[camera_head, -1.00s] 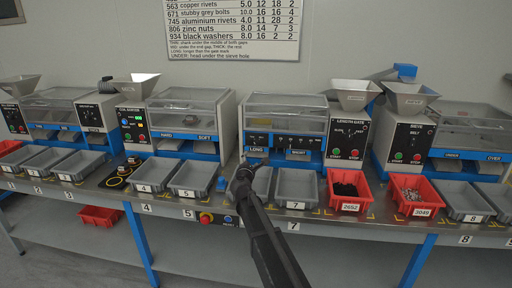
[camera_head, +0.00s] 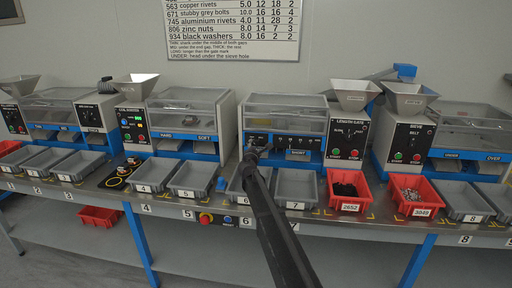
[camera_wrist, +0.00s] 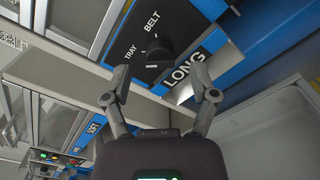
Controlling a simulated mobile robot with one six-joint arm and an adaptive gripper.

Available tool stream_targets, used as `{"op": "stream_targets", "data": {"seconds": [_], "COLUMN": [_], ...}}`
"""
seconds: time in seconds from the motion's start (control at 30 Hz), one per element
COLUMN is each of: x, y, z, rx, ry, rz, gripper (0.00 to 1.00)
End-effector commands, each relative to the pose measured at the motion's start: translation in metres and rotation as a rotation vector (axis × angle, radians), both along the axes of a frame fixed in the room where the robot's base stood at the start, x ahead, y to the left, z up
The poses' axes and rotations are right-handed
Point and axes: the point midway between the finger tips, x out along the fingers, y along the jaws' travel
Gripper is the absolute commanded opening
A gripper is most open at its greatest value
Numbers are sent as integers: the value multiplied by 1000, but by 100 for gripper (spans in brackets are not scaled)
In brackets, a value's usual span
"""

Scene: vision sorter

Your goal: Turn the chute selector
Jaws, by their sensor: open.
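In the head view my gripper (camera_head: 256,152) is at the left front of the length gate machine (camera_head: 285,120). It covers the LONG label there, and I cannot make out the knob in that view.
Grey trays stand along the bench front, including tray 7 (camera_head: 295,187). Red bins 2652 (camera_head: 349,206) and 3049 (camera_head: 419,212) stand to the right. A red stop button (camera_head: 205,218) is on the bench edge. Other machines stand on both sides.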

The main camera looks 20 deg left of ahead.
Motion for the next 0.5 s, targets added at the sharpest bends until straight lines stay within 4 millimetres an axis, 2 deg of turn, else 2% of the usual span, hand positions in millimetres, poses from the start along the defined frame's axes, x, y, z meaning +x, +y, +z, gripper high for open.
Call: {"op": "stream_targets", "data": {"seconds": [0.17,0.5], "x": [11,12], "y": [3,3], "z": [0,0], "rx": [0,0], "ry": [1,0], "rz": [1,1], "gripper": [75,75]}}
